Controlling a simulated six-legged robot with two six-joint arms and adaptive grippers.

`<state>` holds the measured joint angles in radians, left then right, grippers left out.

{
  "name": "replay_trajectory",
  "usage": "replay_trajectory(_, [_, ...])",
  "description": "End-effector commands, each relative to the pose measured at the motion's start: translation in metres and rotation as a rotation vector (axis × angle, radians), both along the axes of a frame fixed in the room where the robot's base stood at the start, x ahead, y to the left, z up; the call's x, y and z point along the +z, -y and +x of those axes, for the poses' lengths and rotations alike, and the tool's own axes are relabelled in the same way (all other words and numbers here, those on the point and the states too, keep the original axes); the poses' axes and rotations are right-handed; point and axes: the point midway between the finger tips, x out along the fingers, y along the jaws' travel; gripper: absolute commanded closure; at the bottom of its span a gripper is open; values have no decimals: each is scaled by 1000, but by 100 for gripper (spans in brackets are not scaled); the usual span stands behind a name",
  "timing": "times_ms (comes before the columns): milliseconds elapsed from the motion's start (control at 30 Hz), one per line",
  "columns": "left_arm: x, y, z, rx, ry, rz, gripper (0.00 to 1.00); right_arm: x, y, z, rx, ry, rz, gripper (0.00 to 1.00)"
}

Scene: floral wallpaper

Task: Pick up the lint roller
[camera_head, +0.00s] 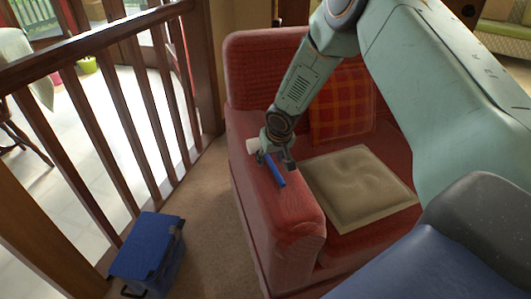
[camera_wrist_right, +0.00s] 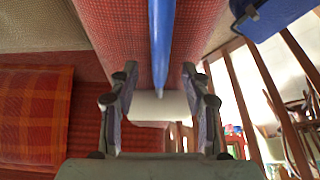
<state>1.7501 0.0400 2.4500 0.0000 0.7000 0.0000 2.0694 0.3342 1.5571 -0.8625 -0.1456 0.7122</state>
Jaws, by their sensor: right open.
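The lint roller has a blue handle and a white roll. In the head view its handle (camera_head: 275,171) lies along the top of the red sofa's left armrest, with the white roll (camera_head: 253,146) at its far end. My right gripper (camera_head: 276,160) is at the lint roller, above the armrest. My left gripper is not in view.
The red sofa (camera_head: 262,75) carries a beige square cushion (camera_head: 360,185) on its seat and a plaid cushion (camera_head: 342,105) at its back. A blue box (camera_head: 147,248) stands on the carpet beside a wooden railing (camera_head: 130,110).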

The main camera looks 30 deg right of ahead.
Motion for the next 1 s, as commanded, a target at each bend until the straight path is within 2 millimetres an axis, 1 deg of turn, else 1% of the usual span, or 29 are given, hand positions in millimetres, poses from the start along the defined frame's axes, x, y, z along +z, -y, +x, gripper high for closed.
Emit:
replay_trajectory(267, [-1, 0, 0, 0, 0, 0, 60, -1, 0, 0, 0, 0, 0, 52])
replay_trajectory(367, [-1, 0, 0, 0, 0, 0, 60, 0, 0, 0, 0, 0, 0, 59])
replay_trajectory(833, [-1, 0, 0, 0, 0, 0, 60, -1, 0, 0, 0, 0, 0, 99])
replay_trajectory(1000, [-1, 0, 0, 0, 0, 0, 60, -1, 0, 0, 0, 0, 0, 100])
